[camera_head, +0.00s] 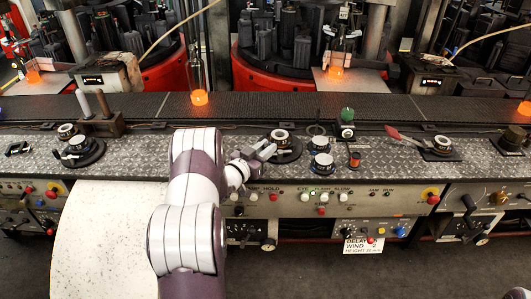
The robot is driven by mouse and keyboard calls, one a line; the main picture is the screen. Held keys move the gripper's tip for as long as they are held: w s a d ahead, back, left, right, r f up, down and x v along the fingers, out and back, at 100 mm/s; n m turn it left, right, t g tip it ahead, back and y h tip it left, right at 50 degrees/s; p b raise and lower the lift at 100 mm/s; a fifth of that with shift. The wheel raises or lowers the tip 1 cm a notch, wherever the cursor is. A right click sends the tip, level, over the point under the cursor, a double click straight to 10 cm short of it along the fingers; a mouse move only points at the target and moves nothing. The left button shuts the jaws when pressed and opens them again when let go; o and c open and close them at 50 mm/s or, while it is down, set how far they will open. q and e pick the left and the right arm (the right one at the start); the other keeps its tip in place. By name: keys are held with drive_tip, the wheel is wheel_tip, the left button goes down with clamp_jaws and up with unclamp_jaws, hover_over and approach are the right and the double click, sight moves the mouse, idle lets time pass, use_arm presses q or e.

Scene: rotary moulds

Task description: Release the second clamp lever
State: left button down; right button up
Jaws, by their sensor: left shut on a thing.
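My left gripper (264,153) reaches across the panel and is shut at the near left side of the middle clamp (281,138), a round dial-topped clamp on a dark base. Its jaws are closed on that clamp's lever, which they mostly hide. Another dial-topped clamp (78,146) sits on the left of the deck. A third clamp (441,146) sits on the right, with a red-tipped lever (394,132) pointing left. My right gripper is not in view.
Knobs stand close by: a green-topped one (347,115), silver dials (322,162) and an orange-topped one (354,159). A dark conveyor (290,108) runs behind, carrying a glowing bottle (198,80). Buttons line the front panel (350,197).

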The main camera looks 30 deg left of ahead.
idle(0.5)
use_arm(q)
drive_tip(key=c, duration=1.1)
unclamp_jaws()
drive_tip(key=shift+c, duration=0.2)
drive_tip(key=shift+w, duration=0.1)
drive_tip(key=s, duration=0.4)
drive_tip(key=s+a+b, duration=0.1)
drive_tip(key=s, duration=0.7)
drive_tip(key=shift+s+a, duration=0.2)
drive_tip(key=shift+s, duration=0.1)
